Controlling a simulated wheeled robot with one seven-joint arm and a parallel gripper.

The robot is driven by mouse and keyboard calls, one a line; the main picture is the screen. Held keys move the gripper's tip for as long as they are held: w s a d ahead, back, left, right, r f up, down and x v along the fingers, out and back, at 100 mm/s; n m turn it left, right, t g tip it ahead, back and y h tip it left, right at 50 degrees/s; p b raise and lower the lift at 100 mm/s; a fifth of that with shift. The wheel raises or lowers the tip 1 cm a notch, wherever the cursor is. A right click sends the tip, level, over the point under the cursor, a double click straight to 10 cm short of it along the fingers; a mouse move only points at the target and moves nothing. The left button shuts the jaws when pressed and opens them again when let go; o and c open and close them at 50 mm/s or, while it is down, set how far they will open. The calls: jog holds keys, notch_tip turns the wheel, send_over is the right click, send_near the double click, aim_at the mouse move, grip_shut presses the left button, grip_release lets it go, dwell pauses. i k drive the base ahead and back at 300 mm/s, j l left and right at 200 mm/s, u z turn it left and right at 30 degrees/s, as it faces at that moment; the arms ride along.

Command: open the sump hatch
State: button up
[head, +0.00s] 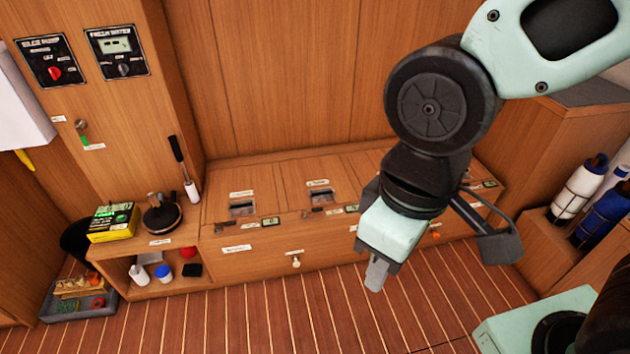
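The bench top along the back wall holds wooden lids with recessed dark pulls, one on the left (243,208) and one in the middle (321,196). Each has a small label that I cannot read, so I cannot tell which, if any, is the sump hatch. Both of these lids lie flat and look shut. More of the bench top to the right is hidden behind my arm. My gripper (376,276) points down in front of the bench, apart from the lids. Its fingers overlap in this view, so their opening is unclear.
A yellow-green box (113,222) and a dark round-based object (161,214) stand on the left shelf unit. A grey tray (78,302) lies on the floor. White and blue cylinders (580,188) stand at right. The striped floor (270,320) before the bench is clear.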

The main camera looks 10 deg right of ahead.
aim_at(309, 183)
jog(key=i+l, duration=0.1)
jog(key=i, duration=0.6)
jog(key=i+l, duration=0.15)
jog(key=i, duration=0.55)
